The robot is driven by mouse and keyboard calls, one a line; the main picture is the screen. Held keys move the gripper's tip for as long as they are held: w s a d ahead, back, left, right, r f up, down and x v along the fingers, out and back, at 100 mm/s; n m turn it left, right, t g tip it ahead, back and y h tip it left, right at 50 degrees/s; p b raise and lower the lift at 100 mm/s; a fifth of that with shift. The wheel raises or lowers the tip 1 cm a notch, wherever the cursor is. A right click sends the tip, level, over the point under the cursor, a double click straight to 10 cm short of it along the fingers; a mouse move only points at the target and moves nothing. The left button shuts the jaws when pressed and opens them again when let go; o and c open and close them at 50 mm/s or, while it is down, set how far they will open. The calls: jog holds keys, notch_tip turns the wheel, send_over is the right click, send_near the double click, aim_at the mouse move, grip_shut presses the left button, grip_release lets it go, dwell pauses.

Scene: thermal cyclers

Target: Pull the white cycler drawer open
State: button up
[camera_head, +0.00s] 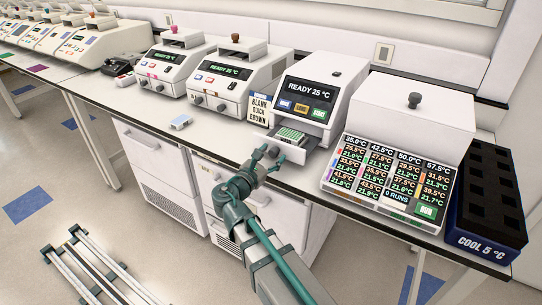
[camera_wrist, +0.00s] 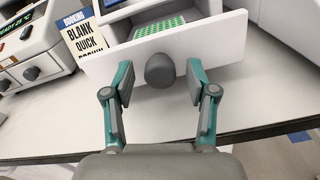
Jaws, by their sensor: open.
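The white cycler (camera_head: 316,88) has a dark screen reading "READY 25 °C". Its drawer (camera_head: 300,153) stands out from the body at the front, and a green plate (camera_head: 291,135) shows inside it. In the wrist view the white drawer front (camera_wrist: 218,45) carries a round dark grey knob (camera_wrist: 160,70), with the green plate (camera_wrist: 160,28) behind it. My gripper (camera_head: 266,155) is at the drawer front. In the wrist view my gripper (camera_wrist: 160,82) is open, one finger on each side of the knob, with gaps showing. In the head view my gripper hides the knob.
A booking sign (camera_head: 260,107) stands left of the drawer. Another white cycler (camera_head: 237,80) is further left. A multi-display unit (camera_head: 388,172) and a dark blue cool block (camera_head: 488,200) stand to the right. The bench edge runs below the drawer; open floor lies in front.

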jog(key=v, duration=1.2)
dwell(0.3)
jog(key=s+d+f+m+g+y, duration=0.1)
jog(key=s+d+f+m+g, duration=0.3)
jog(key=f, duration=0.8)
jog(key=s+d+f+m+g+y, duration=0.2)
jog(key=f+m+g, duration=0.3)
jog(key=f, duration=0.6)
jog(key=s+d+f+m+g+y, duration=0.1)
jog(key=s+d+f+m+g, duration=0.35)
jog(key=f, duration=0.75)
jog(key=s+d+f+m+g+y, duration=0.2)
jog(key=s+d+f+m+g, duration=0.2)
jog(key=s+f, duration=0.6)
jog(key=s+d+f+m+g+y, duration=0.3)
jog(key=s+d+f+m, duration=0.5)
jog(key=s, duration=0.8)
jog(key=shift+s+d+f+m+g+y, duration=0.25)
jog(key=shift+f+m+g, duration=0.3)
jog(key=shift+f+g, duration=0.3)
